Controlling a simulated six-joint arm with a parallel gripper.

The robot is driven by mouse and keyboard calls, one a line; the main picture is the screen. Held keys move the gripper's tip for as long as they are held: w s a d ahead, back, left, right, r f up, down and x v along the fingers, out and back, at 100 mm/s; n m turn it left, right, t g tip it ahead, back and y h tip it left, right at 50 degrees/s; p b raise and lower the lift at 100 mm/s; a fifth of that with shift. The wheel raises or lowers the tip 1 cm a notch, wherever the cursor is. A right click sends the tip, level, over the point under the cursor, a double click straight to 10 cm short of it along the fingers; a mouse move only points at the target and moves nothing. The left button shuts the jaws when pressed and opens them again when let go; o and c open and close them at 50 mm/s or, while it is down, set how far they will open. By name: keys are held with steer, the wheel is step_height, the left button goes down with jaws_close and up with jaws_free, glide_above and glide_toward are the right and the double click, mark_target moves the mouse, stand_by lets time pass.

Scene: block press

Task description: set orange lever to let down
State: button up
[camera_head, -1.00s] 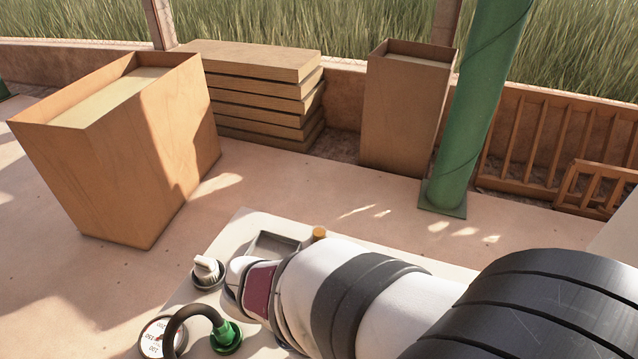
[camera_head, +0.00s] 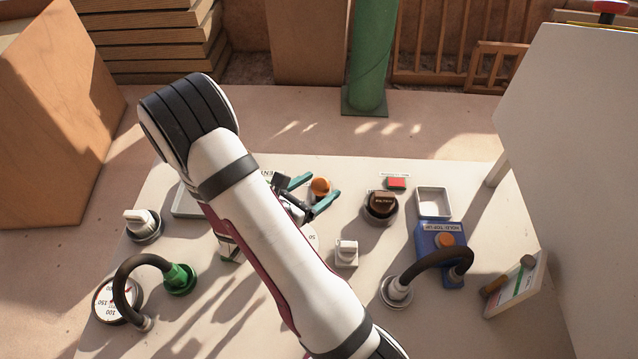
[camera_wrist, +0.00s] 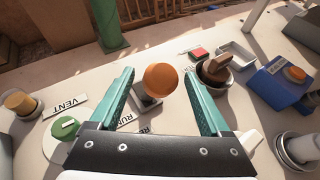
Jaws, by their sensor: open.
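The orange lever shows in the head view as a round orange knob (camera_head: 320,186) near the panel's back middle. In the wrist view the orange knob (camera_wrist: 161,79) stands on a small grey base. My gripper (camera_head: 325,184) is open, with teal fingers on either side of the knob in both views. In the wrist view, my gripper (camera_wrist: 159,74) shows gaps between the knob and each finger; I see no contact. A VENT label (camera_wrist: 68,117) and a partly covered RUN label (camera_wrist: 132,124) lie nearby. I cannot read a let-down label.
To the right are a brown knob (camera_head: 382,204), red button (camera_head: 397,183), white tray (camera_head: 433,203) and blue box (camera_head: 440,255). A white switch (camera_head: 346,253) stands in front. Curved hoses arch at left (camera_head: 138,264) and right (camera_head: 432,259). A tall white cabinet (camera_head: 570,150) bounds the right.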

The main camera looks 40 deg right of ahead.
steer(key=shift+w+d+f, duration=0.1)
steer(key=shift+d+f, duration=0.1)
steer(key=shift+d, duration=0.3)
jaws_close()
